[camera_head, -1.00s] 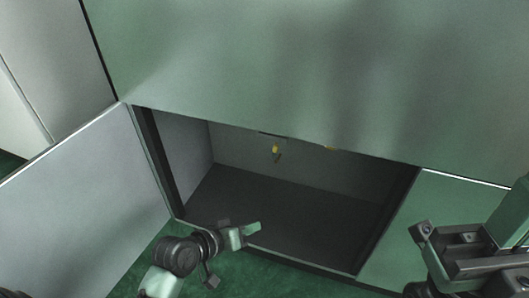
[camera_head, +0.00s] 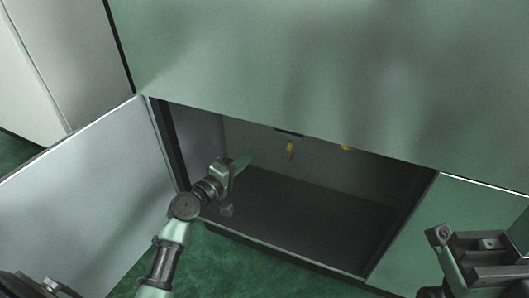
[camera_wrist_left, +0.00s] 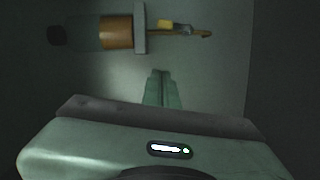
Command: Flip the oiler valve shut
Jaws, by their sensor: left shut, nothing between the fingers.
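The oiler shows in the left wrist view as a brass-coloured body (camera_wrist_left: 116,32) with a grey bracket (camera_wrist_left: 140,28), a small yellow piece (camera_wrist_left: 165,24) and a thin hooked brass stem (camera_wrist_left: 195,33). In the head view two small yellow parts hang under the cabinet's upper edge, one at left (camera_head: 291,148) and one at right (camera_head: 344,147); I cannot tell which belongs to the oiler. My left gripper (camera_head: 243,160) is shut and empty, inside the cabinet opening, left of the yellow parts. Its green fingertips (camera_wrist_left: 161,75) point toward the oiler, apart from it. My right gripper (camera_head: 478,243) is outside, at lower right; its fingers are unclear.
The dark cabinet floor (camera_head: 310,215) is clear. An open door panel (camera_head: 90,200) stands at the left of the opening. A large green panel (camera_head: 330,70) overhangs the opening, and a closed panel (camera_head: 410,225) is at its right.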

